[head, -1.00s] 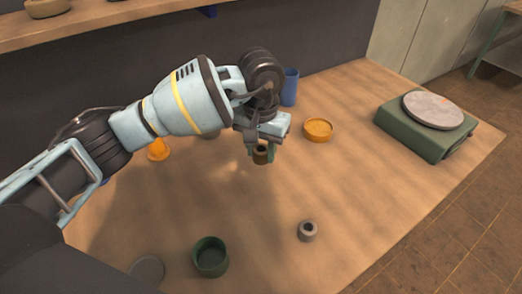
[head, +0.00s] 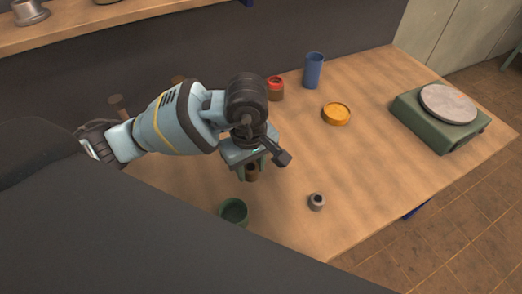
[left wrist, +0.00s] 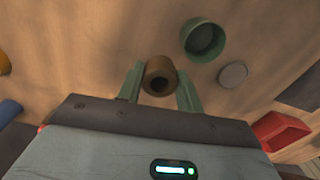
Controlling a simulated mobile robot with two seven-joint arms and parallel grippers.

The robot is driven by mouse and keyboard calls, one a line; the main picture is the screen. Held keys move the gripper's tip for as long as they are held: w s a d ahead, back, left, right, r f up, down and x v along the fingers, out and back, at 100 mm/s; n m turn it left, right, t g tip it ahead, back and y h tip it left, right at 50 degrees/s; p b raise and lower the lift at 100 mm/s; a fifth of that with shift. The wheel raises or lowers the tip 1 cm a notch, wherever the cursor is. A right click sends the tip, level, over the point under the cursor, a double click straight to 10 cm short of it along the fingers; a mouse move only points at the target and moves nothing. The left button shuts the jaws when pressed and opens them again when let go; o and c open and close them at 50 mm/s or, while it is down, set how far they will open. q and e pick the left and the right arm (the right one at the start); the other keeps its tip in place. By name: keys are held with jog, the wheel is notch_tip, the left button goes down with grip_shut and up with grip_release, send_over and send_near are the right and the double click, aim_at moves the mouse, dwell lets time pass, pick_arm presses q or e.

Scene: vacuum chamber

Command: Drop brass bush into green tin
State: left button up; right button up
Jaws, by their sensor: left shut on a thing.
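The brass bush (head: 252,174) is a short brown hollow cylinder. My left gripper (head: 251,172) is shut on it and holds it above the table. In the left wrist view the bush (left wrist: 159,77) sits between the two green fingers of the gripper (left wrist: 160,88). The green tin (head: 233,212) is an open round cup on the table, below and slightly left of the bush in the head view. It also shows in the left wrist view (left wrist: 203,40), up and right of the bush and apart from it. My right gripper is not in view.
A grey bush (head: 317,202) stands on the table right of the tin. An orange dish (head: 336,114), a blue cup (head: 313,71) and a red-topped jar (head: 275,88) stand farther back. A green scale (head: 440,125) is at right. A grey disc (left wrist: 233,75) lies beside the tin.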

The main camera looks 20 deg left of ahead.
pick_arm(q)
jog(key=s+a+r+n+p, duration=0.1)
jog(key=s+r+n+p, duration=0.1)
jog(key=s+n, duration=0.4)
jog(key=shift+s+a+r, duration=0.15)
jog(key=shift+s+r, duration=0.55)
jog(key=shift+s, duration=0.05)
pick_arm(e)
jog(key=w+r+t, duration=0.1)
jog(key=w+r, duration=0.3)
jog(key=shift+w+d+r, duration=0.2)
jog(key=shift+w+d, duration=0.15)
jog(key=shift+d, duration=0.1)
pick_arm(q)
jog(key=shift+f, duration=0.15)
send_over(232, 202)
jog(key=s+d, duration=0.2)
jog(key=s, duration=0.1)
jog(key=shift+w+f, duration=0.15)
jog(key=shift+f, duration=1.9)
jog(key=shift+w+f, duration=0.1)
jog(key=shift+f, duration=1.9)
jog(key=o, duration=1.1)
